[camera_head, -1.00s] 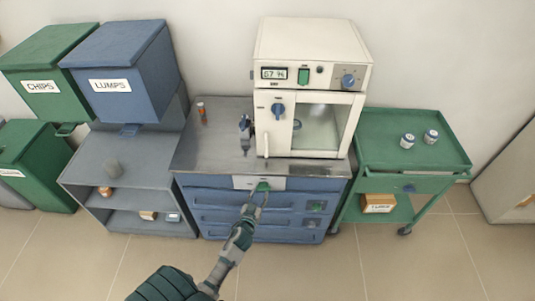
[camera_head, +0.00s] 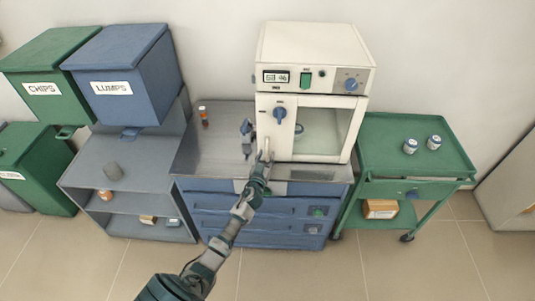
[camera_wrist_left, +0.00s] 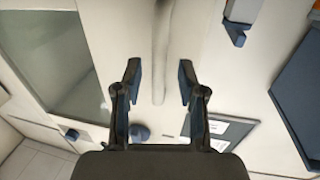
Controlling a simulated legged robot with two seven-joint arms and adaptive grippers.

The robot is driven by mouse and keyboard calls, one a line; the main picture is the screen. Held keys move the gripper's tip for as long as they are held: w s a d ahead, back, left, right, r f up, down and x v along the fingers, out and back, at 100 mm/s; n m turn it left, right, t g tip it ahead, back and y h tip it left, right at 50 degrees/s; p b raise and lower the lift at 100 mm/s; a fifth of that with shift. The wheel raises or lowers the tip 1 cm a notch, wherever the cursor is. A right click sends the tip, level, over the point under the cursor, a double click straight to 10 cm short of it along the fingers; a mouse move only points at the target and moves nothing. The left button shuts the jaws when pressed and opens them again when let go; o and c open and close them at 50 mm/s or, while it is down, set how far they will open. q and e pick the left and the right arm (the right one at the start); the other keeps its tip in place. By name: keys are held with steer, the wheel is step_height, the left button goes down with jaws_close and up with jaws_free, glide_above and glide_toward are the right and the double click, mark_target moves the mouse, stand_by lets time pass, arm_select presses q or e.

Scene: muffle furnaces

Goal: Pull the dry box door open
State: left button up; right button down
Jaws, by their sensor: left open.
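The dry box (camera_head: 315,45) is a cream cabinet standing on the workbench. My left gripper (camera_head: 265,159) is at the lower left of the door, by the pale upright handle (camera_head: 266,146). In the left wrist view the handle (camera_wrist_left: 161,45) runs between the two open fingers of my left gripper (camera_wrist_left: 160,78), with gaps on both sides. The door window (camera_wrist_left: 55,60) is at the left there. My right gripper is not in view.
The metal workbench (camera_head: 205,150) has blue drawers. A small orange-labelled bottle (camera_head: 204,118) and a blue-handled item (camera_head: 246,130) stand left of the box. A green cart (camera_head: 385,155) with two jars is at right. Blue (camera_head: 125,70) and green bins are at left.

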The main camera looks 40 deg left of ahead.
arm_select(q)
steer(key=shift+x, duration=1.1)
steer(key=shift+d, duration=0.1)
jaws_close()
